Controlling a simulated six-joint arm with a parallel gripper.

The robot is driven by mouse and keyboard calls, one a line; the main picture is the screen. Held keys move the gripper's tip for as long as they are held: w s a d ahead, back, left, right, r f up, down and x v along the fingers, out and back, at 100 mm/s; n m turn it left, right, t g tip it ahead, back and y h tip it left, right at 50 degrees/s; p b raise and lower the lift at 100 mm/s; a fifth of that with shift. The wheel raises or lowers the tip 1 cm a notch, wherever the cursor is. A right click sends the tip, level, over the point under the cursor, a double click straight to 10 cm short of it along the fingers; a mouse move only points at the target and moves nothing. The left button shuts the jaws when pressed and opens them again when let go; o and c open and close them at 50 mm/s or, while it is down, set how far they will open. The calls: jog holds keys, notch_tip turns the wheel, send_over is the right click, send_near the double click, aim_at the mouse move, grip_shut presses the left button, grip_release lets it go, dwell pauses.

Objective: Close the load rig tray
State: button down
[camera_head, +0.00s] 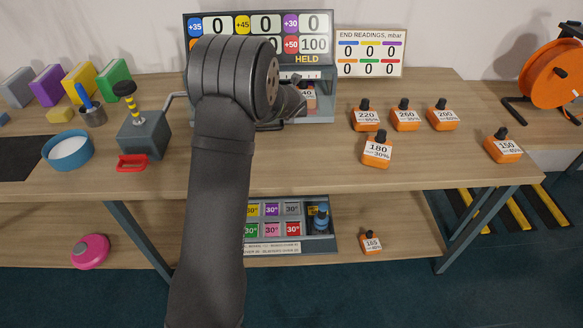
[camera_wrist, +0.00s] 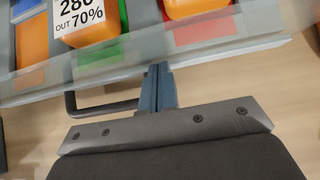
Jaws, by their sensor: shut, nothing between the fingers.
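The load rig (camera_head: 320,75) stands at the back of the table under a scoreboard, mostly hidden behind my arm. Its grey tray (camera_wrist: 260,50) fills the top of the wrist view, with a clear front wall, coloured patches and orange weights, one labelled 280 OUT 70% (camera_wrist: 85,22). A dark bar handle (camera_wrist: 72,105) sticks out from the tray's front, left of my fingers. My gripper (camera_wrist: 157,72) is shut and empty, its fingertips at the tray's front edge; I cannot tell whether they touch. In the head view my gripper (camera_head: 298,103) is partly hidden by my wrist.
Orange weights stand on the table to the right, including 220 (camera_head: 366,118), 180 (camera_head: 377,152) and 150 (camera_head: 503,148). A grey pump box (camera_head: 144,135) and blue bowl (camera_head: 67,150) stand left. A lower shelf holds a case (camera_head: 290,247).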

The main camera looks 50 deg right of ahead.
jog(key=w+d, duration=0.6)
jog(key=shift+w+d, duration=0.15)
jog(key=shift+w+r, duration=0.1)
jog(key=shift+d+r, duration=0.1)
dwell(0.3)
jog(key=s+a, duration=0.3)
jog(key=v, duration=1)
jog(key=shift+f, duration=0.25)
